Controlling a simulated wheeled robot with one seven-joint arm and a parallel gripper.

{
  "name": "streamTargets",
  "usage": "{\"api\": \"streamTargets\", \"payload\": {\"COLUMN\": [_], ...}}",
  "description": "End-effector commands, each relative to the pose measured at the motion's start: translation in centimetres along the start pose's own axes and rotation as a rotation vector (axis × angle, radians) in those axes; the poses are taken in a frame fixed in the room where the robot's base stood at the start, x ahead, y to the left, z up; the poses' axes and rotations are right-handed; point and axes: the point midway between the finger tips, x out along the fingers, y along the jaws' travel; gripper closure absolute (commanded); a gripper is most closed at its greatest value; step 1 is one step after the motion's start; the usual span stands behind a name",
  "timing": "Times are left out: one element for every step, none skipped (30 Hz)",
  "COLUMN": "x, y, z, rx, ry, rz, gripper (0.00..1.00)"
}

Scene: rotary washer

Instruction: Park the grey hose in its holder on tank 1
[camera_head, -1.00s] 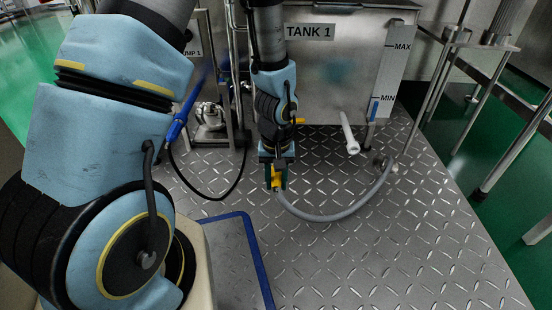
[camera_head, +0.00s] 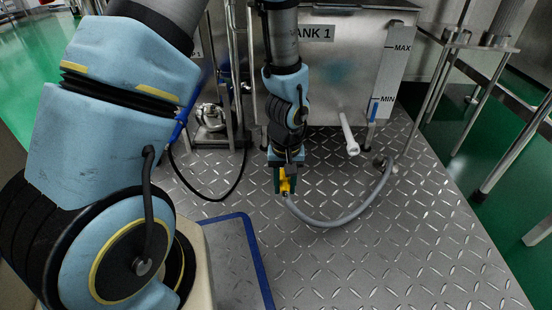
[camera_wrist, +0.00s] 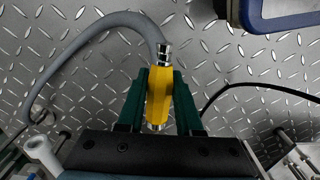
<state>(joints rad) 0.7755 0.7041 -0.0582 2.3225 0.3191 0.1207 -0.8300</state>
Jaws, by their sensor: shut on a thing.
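The grey hose (camera_head: 335,221) curves above the metal floor from a floor fitting (camera_head: 381,163) to a yellow end piece (camera_head: 285,181). My gripper (camera_head: 285,186) is shut on this yellow end piece, in front of tank 1 (camera_head: 341,75). In the wrist view the yellow piece (camera_wrist: 159,98) sits between my green fingers (camera_wrist: 160,108), and the grey hose (camera_wrist: 62,58) leaves its metal collar and bends to the left. A white tube (camera_head: 349,135) sticks out at the tank's lower front; I cannot tell whether it is the holder.
A blue-edged platform (camera_head: 262,262) lies in front. A metal stand (camera_head: 462,42) is at right. The patterned floor (camera_head: 420,230) is clear at right.

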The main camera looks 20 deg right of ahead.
Motion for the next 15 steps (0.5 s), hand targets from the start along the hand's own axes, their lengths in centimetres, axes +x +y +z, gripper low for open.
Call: {"api": "streamTargets", "payload": {"x": [0.0,0.0,0.0,0.0,0.0,0.0,0.0,0.0,0.0,0.0,0.0,0.0,0.0,0.0,0.0], "y": [0.3,0.5,0.7,0.9,1.1,1.3,1.5,1.6,1.9,2.0,2.2,2.4,2.6,2.8,3.0], "z": [0.0,0.1,0.1,0.1,0.0,0.0,0.0,0.0,0.0,0.1,0.1,0.1,0.1,0.1,0.1], "rx": [0.001,0.002,0.002,0.002,0.003,0.003,0.002,0.002,0.002,0.002,0.002,0.002,0.002,0.002,0.003], "ry": [0.0,0.0,-0.001,-0.001,-0.001,-0.001,-0.001,-0.001,-0.001,-0.001,-0.001,-0.001,-0.001,-0.001,-0.001], "rz": [0.0,0.0,0.0,-0.001,-0.001,-0.001,-0.001,-0.001,-0.001,-0.001,-0.001,-0.001,-0.001,-0.001,0.0], "gripper": [1.0,1.0,1.0,1.0,1.0,1.0,1.0,1.0,1.0,1.0,1.0,1.0,1.0,1.0,1.0]}}
